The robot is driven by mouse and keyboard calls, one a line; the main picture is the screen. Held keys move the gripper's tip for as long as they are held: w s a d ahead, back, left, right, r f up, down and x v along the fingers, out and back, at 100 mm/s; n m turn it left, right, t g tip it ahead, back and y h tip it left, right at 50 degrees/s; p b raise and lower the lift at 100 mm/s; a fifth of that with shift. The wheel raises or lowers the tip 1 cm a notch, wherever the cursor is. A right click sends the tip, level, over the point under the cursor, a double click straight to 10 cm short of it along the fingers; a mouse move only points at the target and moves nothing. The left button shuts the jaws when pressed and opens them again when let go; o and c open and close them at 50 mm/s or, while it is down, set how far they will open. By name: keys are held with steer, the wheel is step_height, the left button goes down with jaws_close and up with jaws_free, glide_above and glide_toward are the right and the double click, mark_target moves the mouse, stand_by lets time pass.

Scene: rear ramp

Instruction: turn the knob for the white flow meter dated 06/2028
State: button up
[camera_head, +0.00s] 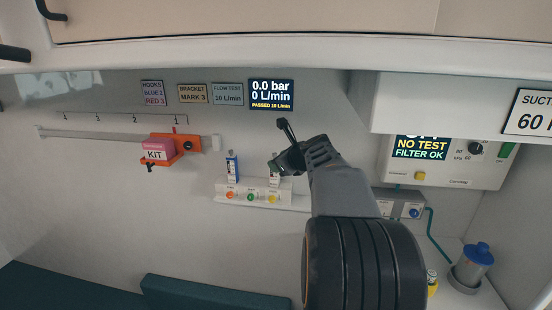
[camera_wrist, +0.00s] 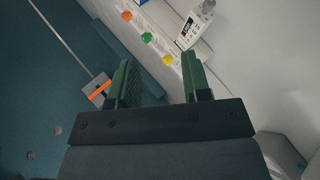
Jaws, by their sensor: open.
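A white flow meter (camera_head: 275,181) stands on the wall strip (camera_head: 222,186) in the head view, partly hidden behind my gripper. In the wrist view a white meter with a dark display (camera_wrist: 190,28) shows near the top; its date is too small to read. Orange (camera_head: 231,195), green (camera_head: 252,197) and yellow (camera_head: 272,199) knobs sit below on the strip; the yellow knob (camera_wrist: 168,59) is nearest my fingers in the wrist view. My gripper (camera_head: 280,145) is open and empty, its fingers spread (camera_wrist: 158,65).
A display (camera_head: 271,95) reads 0.0 bar, 0 L/min, PASSED 10 L/min. A rail with an orange bracket (camera_head: 184,146) and pink kit (camera_head: 157,149) is at left. A suction unit (camera_head: 450,160) and blue-lidded jar (camera_head: 472,270) are at right.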

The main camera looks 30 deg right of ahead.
mark_target(275, 154)
steer(key=w+d+m+t+h, duration=0.1)
steer(key=d+m, duration=0.4)
steer(key=d, duration=0.1)
steer(key=p+x, duration=0.1)
steer(key=x, duration=0.7)
steer(key=p+x, duration=0.1)
steer(key=x, duration=0.3)
steer(key=shift+w+d+r+p, duration=0.15)
steer(key=shift+w+d+p, duration=0.15)
steer(key=shift+w+d, duration=0.15)
jaws_close()
